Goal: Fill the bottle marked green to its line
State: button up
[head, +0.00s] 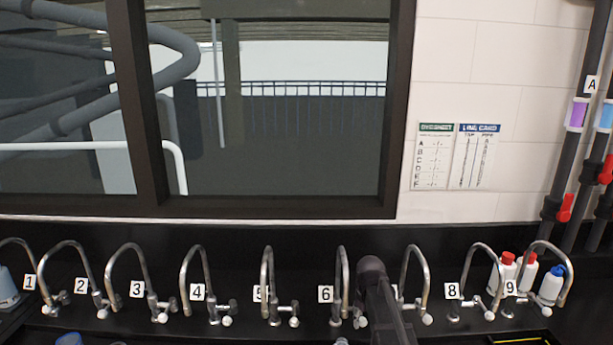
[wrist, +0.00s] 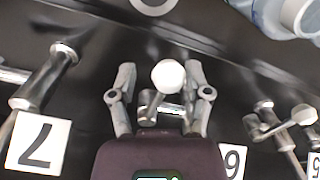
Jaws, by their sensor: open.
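My gripper (wrist: 160,72) is open in the wrist view. Its two fingers stand on either side of a white round tap knob (wrist: 167,77) on a metal valve, with a gap on each side. The knob lies between the number 7 tag (wrist: 38,143) and the number 6 tag (wrist: 236,160), which my gripper partly covers. In the head view tap 6 (head: 342,275) stands just left of my arm. A clear bottle (wrist: 272,18) with a pale cap shows at the wrist view's top right corner. No green mark can be made out on it.
A row of numbered curved taps runs along the black counter, including tap 5 (head: 268,275) and tap 8 (head: 470,280). White bottles with a red cap (head: 508,258) and a blue cap (head: 557,271) stand at the right. Wall charts (head: 435,157) hang above. Pipes with red valves (head: 566,207) are far right.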

jog(key=shift+w+d, duration=0.3)
jog(key=shift+d, duration=0.5)
jog(key=shift+w+d, duration=0.25)
jog(key=shift+d, duration=0.55)
dwell(1.4)
jog(key=shift+a, duration=0.1)
dwell(1.5)
jog(key=shift+s+a, duration=0.3)
jog(key=shift+a, duration=0.4)
jog(key=shift+s+a, duration=0.3)
jog(key=shift+a, duration=0.35)
dwell(0.6)
jog(key=shift+s+a, duration=0.25)
jog(key=shift+a, duration=0.65)
jog(key=shift+w+d, duration=0.15)
jog(key=shift+d, duration=0.2)
jog(key=shift+r, duration=0.1)
